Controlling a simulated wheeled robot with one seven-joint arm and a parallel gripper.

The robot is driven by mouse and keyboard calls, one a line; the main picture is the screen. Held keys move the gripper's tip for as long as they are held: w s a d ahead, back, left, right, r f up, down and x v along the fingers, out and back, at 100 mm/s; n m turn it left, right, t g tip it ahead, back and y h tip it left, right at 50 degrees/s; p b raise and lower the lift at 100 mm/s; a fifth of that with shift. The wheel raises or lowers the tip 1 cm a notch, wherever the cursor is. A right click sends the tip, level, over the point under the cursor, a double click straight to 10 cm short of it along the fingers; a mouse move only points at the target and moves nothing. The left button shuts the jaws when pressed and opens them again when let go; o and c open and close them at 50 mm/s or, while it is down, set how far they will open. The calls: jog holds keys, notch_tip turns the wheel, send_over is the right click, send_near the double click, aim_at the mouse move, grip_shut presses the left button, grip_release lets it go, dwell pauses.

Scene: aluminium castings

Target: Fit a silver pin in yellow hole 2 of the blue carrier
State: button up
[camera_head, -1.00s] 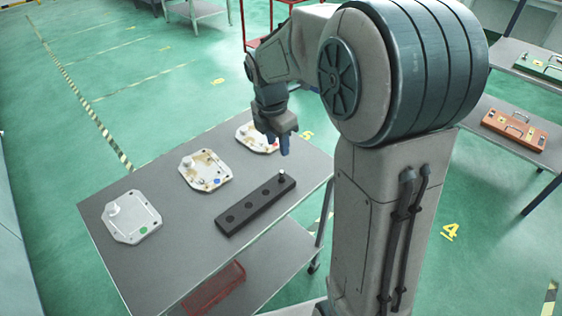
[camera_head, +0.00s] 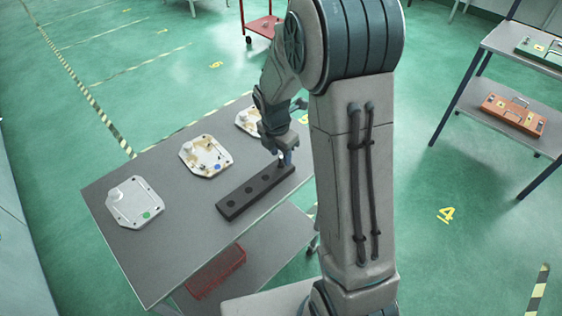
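The plate with a blue dot (camera_head: 200,148), which looks like the blue carrier, lies in the middle of the row on the grey table. It has brown patches and a pale knob at its upper left. Its yellow holes are too small to make out. A black block (camera_head: 231,205) with a row of round holes lies in front of the plates. A small silver pin (camera_head: 281,156) stands at its right end.
A plate with a green dot (camera_head: 134,203) lies at the left, and another plate (camera_head: 246,121) at the back is partly hidden by my arm. A red basket (camera_head: 215,274) sits on the lower shelf. A shelf at the right holds an orange case (camera_head: 513,113).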

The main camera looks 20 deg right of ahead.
jog(key=shift+w+d+f, duration=0.1)
jog(key=shift+d+f, duration=0.05)
jog(key=shift+f, duration=0.95)
grip_shut()
jog(key=shift+r, duration=0.15)
